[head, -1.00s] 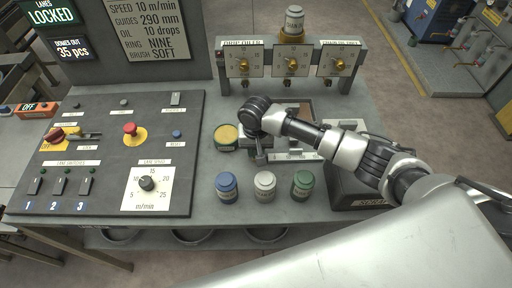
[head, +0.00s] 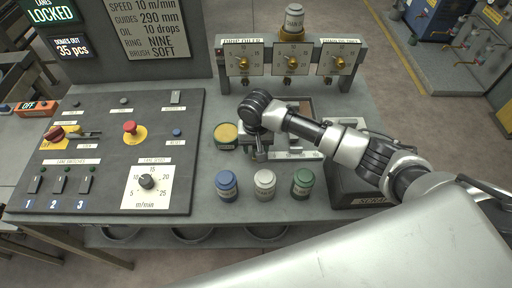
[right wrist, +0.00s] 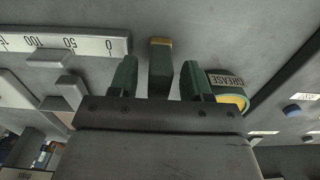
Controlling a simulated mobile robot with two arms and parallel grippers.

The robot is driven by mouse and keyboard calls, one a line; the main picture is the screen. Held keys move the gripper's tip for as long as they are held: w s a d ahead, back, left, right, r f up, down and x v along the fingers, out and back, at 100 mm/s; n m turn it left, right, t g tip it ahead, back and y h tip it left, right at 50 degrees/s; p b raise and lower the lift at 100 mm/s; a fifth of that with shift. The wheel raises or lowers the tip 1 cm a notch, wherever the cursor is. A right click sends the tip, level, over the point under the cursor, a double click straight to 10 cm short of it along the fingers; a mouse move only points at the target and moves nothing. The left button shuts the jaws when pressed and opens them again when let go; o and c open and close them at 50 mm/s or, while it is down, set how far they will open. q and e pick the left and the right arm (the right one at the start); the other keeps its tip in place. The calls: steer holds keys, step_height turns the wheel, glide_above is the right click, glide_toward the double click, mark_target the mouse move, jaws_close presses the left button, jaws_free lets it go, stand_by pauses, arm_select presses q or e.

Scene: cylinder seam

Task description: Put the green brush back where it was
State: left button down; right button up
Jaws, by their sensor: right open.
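The green brush (right wrist: 160,72), a dark green block with a tan end, shows in the right wrist view between my right gripper's two fingers (right wrist: 158,82). There is a gap on each side of it, so the jaws are open and not clamped on it. In the head view my right gripper (head: 260,153) points down at the bench, just right of the yellow-topped grease tin (head: 226,136). The brush is hidden or too small to tell there. My left gripper is not in view.
The grease tin (right wrist: 232,92) is close beside one finger in the wrist view. A white scale (head: 295,155) lies just right of the gripper. Blue (head: 227,186), white (head: 264,185) and green (head: 303,183) jars stand in front. A dial rack (head: 291,62) stands behind.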

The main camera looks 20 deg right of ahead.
step_height(320, 180, up, 11)
steer(key=b, duration=0.1)
steer(key=shift+f, duration=0.1)
stand_by(0.6)
